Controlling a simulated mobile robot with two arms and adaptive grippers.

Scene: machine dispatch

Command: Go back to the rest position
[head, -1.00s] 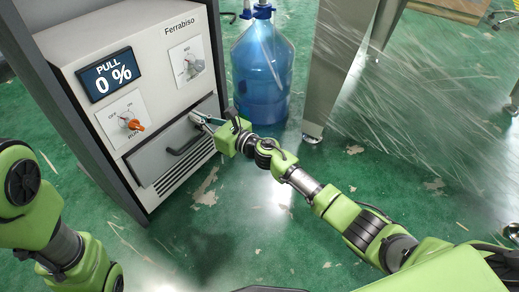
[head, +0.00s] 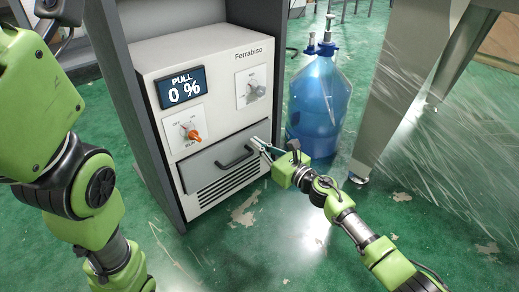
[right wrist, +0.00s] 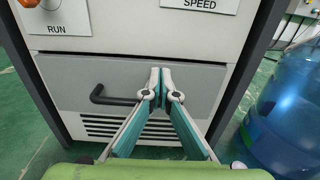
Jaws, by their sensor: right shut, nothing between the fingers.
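My right gripper (head: 258,143) is shut and empty in front of the right end of the machine's grey drawer (head: 205,167). In the right wrist view its fingertips (right wrist: 160,74) meet just right of the black drawer handle (right wrist: 112,98), not around it. Whether the tips touch the drawer front I cannot tell. The drawer looks shut. My left arm fills the left side of the head view, bent and raised; its fingers do not show.
The Ferrabiso machine (head: 205,60) has a display reading PULL 0 % (head: 182,88), an orange-tipped knob (head: 193,134) and a grey knob (head: 256,90). A blue water jug (head: 318,105) and a metal leg (head: 405,90) stand to the right. Green floor in front is clear.

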